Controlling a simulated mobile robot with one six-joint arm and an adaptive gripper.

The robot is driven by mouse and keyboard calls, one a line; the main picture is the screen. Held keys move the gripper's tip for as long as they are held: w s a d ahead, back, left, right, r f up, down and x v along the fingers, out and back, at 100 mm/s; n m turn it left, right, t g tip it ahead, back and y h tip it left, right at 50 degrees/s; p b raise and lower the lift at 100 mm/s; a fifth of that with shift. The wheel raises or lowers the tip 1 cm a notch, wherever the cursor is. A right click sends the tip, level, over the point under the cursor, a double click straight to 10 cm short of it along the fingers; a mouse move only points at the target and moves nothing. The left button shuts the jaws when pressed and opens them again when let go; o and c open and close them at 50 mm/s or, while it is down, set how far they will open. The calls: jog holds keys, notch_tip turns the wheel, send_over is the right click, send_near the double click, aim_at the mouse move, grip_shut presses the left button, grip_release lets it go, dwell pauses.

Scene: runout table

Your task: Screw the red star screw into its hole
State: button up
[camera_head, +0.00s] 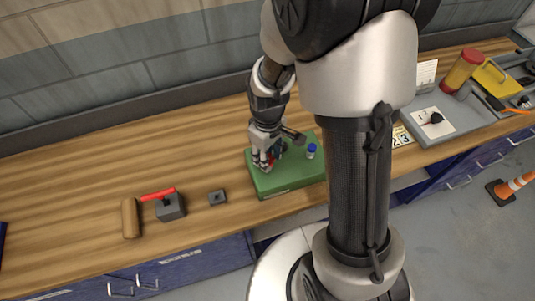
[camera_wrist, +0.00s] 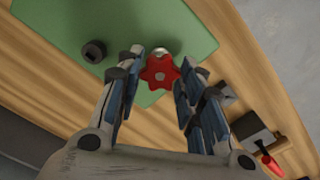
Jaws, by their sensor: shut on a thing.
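The red star screw (camera_wrist: 159,72) shows its star-shaped head between my gripper's fingers in the wrist view. My gripper (camera_wrist: 163,64) is shut on it, with a finger at each side. In the head view my gripper (camera_head: 264,162) points down over the left part of the green block (camera_head: 292,179), and only a bit of red shows there. The green block also shows in the wrist view (camera_wrist: 55,18). A pale round piece (camera_wrist: 161,50) shows just beyond the star head. The screw's shaft and its hole are hidden, so I cannot tell how deep it sits.
A dark round knob (camera_wrist: 94,51) and a blue-topped piece (camera_head: 311,152) stand on the block. Left on the wooden table are a small dark block (camera_head: 217,198), a grey box with a red handle (camera_head: 170,208) and a wooden cylinder (camera_head: 130,218). The table's far left is clear.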

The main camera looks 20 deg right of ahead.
jog(key=shift+m, duration=0.3)
jog(key=shift+m, duration=1.2)
jog(key=o, duration=1.2)
